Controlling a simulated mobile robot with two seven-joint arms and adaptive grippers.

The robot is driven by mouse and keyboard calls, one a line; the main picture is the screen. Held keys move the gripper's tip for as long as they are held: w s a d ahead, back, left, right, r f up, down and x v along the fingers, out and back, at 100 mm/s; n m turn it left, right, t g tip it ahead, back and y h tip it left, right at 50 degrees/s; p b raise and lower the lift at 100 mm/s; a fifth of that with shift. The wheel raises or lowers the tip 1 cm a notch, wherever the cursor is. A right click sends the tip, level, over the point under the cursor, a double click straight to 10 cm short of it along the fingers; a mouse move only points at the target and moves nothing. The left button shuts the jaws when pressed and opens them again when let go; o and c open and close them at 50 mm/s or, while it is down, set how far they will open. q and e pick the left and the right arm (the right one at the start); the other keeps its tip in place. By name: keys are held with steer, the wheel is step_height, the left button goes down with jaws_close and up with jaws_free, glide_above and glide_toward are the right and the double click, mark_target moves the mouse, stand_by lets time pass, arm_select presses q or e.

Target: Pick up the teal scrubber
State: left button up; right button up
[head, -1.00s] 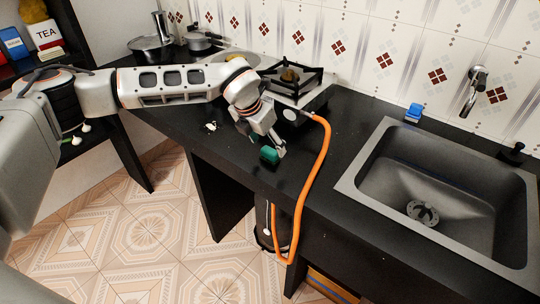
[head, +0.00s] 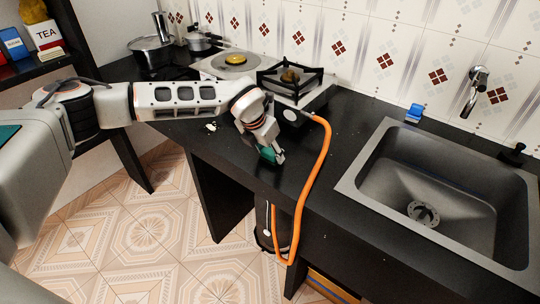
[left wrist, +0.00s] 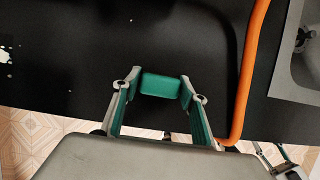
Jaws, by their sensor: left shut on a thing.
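The teal scrubber (head: 267,153) is a small block at the front part of the black counter in the head view. My left gripper (head: 271,156) is over it, pointing down. In the left wrist view the scrubber (left wrist: 161,86) lies between the two fingertips of my left gripper (left wrist: 161,84), which are shut on its two ends. I cannot tell whether it still touches the counter. A small grey and dark part at the lower right of the left wrist view looks like my right gripper (left wrist: 275,156); its jaws are not clear.
An orange hose (head: 321,165) runs just right of the scrubber from the stove (head: 291,85) over the counter's front edge. A grey sink (head: 365,186) is at the right, with a blue item (head: 414,113) behind it. Pots (head: 152,54) stand at the back left.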

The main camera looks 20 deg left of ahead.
mark_target(270, 150)
arm_select(q)
steer(key=shift+r, duration=0.15)
step_height(270, 150, up, 20)
steer(key=shift+p, duration=0.4)
steer(key=shift+f, duration=0.2)
stand_by(0.3)
